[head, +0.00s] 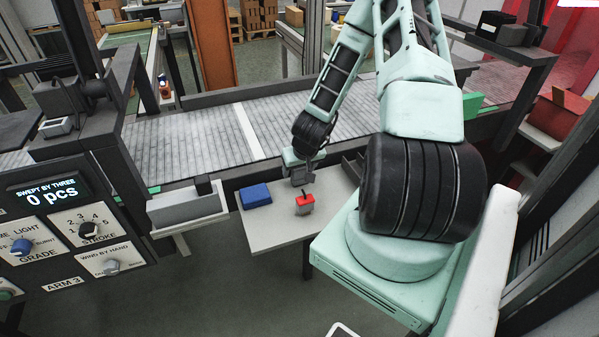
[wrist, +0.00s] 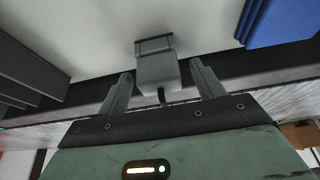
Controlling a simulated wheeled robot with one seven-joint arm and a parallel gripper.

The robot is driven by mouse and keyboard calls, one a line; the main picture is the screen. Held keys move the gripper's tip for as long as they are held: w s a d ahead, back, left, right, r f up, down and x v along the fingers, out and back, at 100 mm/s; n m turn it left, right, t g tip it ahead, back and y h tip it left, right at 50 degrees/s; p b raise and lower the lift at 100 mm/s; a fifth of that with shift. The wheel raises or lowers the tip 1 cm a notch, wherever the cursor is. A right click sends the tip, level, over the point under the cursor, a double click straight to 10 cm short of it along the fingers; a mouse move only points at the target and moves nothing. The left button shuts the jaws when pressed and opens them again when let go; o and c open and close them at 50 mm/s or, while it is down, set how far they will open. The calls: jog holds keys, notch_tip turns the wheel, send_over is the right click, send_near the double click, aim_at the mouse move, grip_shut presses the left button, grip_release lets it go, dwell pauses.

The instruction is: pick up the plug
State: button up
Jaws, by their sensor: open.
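The plug (wrist: 157,76) looks like a pale grey block with a darker grey end and a short dark stub. It lies on the pale table close to the far edge in the wrist view. My gripper (wrist: 160,72) is open, with one finger on each side of the plug and a visible gap on both sides. In the head view my gripper (head: 300,178) is low over the table's far edge. There the plug is hard to tell from the fingers.
A blue box (head: 255,195) lies to the left on the pale table (head: 270,235). A red and grey object (head: 305,204) stands nearer to me. A dark bin (head: 352,168) is at the right. A conveyor (head: 200,140) runs behind. The table's front left is clear.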

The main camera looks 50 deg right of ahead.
jog(key=c, duration=1.1)
jog(key=shift+o, duration=0.2)
jog(key=shift+r, duration=0.15)
